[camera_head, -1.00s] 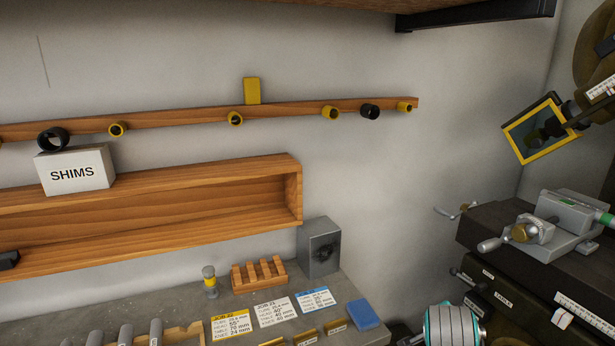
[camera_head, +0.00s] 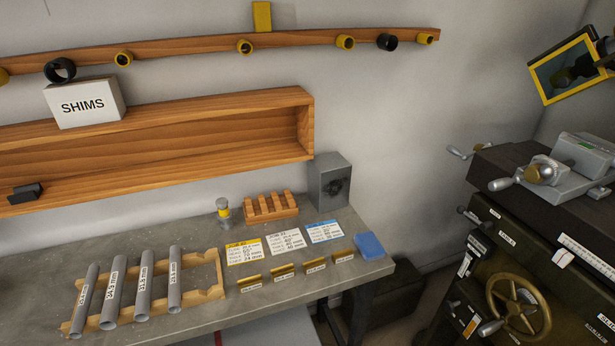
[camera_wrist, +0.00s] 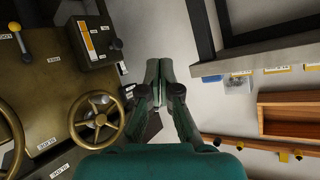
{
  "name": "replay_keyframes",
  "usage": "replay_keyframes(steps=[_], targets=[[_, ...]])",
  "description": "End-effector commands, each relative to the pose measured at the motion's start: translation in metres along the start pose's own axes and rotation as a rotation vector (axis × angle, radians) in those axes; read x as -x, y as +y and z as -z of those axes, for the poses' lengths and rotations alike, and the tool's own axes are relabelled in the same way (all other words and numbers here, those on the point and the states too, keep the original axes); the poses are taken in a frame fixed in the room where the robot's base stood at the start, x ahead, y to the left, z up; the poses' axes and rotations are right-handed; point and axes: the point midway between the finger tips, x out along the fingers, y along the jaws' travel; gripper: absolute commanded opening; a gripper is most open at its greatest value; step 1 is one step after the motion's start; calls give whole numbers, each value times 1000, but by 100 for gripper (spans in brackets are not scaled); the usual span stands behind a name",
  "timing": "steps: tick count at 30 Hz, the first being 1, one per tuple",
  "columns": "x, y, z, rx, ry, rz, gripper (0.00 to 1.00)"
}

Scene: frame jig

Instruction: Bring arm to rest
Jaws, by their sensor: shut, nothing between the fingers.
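My gripper (camera_wrist: 160,72) shows in the wrist view, with its two dark green fingers together at the tips and nothing between them. It hangs in free space, with a machine with brass handwheels to its left and a pale wall to its right. The head view does not clearly show my gripper.
The bench (camera_head: 215,297) holds a wooden rack of grey tubes (camera_head: 174,280), job cards (camera_head: 284,243), a blue block (camera_head: 369,246) and a grey box (camera_head: 331,181). A wooden shelf (camera_head: 309,125) carries a SHIMS box (camera_head: 84,104). The machine (camera_head: 500,245) stands at right.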

Motion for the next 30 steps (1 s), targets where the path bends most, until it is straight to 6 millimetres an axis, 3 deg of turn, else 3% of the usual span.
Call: replay_keyframes(steps=[3,12,21,25,30], targets=[[35,3,-22,54,8,37,0],[126,6,-49,179,64,121,0],[217,9,-47,286,136,173,0],[245,9,-40,318,165,182,0],[263,10,-35,341,186,186,0]])
